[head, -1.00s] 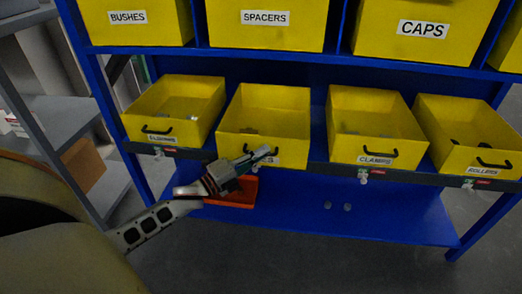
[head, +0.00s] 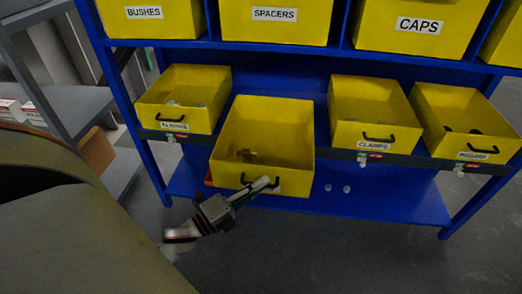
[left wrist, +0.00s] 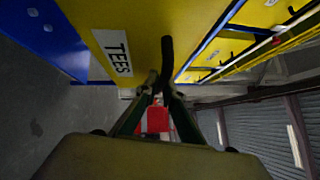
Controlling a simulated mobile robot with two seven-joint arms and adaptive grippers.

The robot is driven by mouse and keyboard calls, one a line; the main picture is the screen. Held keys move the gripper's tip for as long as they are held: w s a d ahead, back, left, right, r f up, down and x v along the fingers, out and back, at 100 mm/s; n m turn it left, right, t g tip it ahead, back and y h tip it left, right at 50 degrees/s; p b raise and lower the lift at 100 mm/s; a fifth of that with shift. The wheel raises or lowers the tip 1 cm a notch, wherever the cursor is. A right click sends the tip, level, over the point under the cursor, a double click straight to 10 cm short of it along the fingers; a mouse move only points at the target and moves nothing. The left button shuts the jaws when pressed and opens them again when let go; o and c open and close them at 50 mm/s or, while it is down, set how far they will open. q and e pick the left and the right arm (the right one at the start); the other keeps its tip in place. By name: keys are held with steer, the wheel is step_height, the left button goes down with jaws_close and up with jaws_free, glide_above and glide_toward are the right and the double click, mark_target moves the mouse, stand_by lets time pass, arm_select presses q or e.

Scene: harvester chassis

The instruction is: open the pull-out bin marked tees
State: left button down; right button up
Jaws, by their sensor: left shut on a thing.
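The yellow tees bin (head: 262,140) stands pulled out from the lower row, well in front of its neighbours. A few small parts lie inside it. Its label, reading TEES, shows in the left wrist view (left wrist: 117,52). My left gripper (head: 265,185) is at the bin's front and shut on its black handle (left wrist: 167,60). In the head view the gripper covers most of the label and part of the handle. My right gripper is not in view.
The elbows bin (head: 182,100) on the left, and the clamps bin (head: 372,115) and rollers bin (head: 465,122) on the right, sit back in the blue rack. An upper row holds bushes, spacers and caps bins. Open floor (head: 330,250) lies in front.

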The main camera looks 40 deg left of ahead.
arm_select(q)
steer(key=shift+s+d, duration=0.1)
steer(key=shift+s, duration=0.05)
steer(key=c, duration=2.4)
jaws_free()
steer(key=shift+c, duration=0.2)
steer(key=v, duration=1.2)
